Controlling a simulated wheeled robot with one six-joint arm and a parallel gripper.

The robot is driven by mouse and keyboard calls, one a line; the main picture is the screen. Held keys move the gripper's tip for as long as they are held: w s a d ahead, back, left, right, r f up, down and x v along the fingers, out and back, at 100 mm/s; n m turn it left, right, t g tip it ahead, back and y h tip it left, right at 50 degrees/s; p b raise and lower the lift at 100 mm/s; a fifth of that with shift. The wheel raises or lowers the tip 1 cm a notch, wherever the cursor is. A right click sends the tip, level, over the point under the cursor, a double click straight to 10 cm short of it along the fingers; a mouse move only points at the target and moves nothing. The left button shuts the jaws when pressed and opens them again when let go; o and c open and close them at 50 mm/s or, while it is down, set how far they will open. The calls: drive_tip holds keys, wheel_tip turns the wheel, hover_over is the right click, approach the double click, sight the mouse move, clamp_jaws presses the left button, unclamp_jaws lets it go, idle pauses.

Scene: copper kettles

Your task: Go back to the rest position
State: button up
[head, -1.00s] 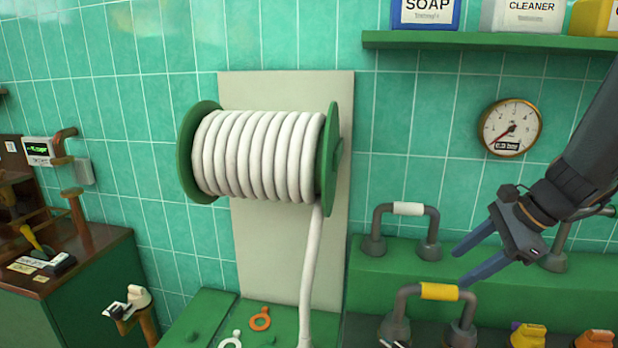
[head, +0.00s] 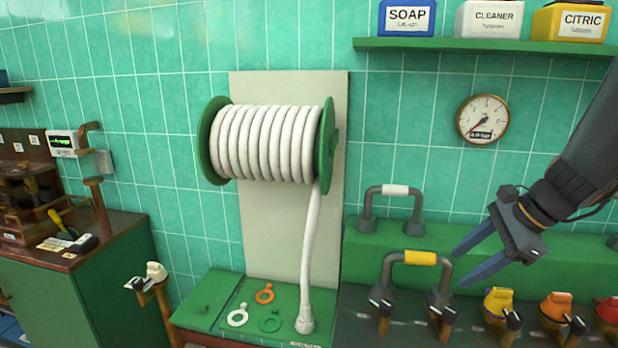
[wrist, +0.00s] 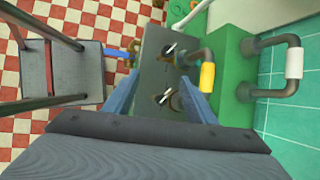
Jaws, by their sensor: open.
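My gripper (head: 474,254) is open and empty. In the head view it hangs at the right, its two blue-grey fingers pointing left, in front of the green ledge and to the right of the pipe with the yellow sleeve (head: 414,257). In the wrist view the fingers of my gripper (wrist: 158,100) are spread wide apart, with a dark counter panel and its knobs showing between and beyond them. The yellow sleeve (wrist: 207,77) shows just beyond the right finger. Nothing is held.
A white hose reel (head: 265,143) hangs on the wall. A pipe with a white sleeve (head: 395,190) stands on the ledge. A shelf (head: 480,45) with containers and a gauge (head: 482,120) are above. Several knobs (head: 498,302) line the counter. A stool (wrist: 62,75) stands on the checkered floor.

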drive_tip(key=s+a+f+n+g+h+b, duration=0.1)
drive_tip(key=s+a+f+n+b, duration=0.1)
drive_tip(key=f+n, duration=0.4)
drive_tip(key=s+a+f+n+g+h+b, duration=0.1)
drive_tip(key=s+a+f+n+h+b, duration=0.1)
drive_tip(key=a+f+n, duration=0.4)
drive_tip(key=s+a+f+n+h+b, duration=0.2)
drive_tip(key=s+a+f+n+b, duration=0.2)
drive_tip(key=f+n+b, duration=0.1)
drive_tip(key=shift+s+a+f+n+g+b, duration=0.25)
drive_tip(key=shift+a+f+n+g+b, duration=0.25)
drive_tip(key=shift+n, duration=0.6)
drive_tip(key=shift+d+f, duration=0.1)
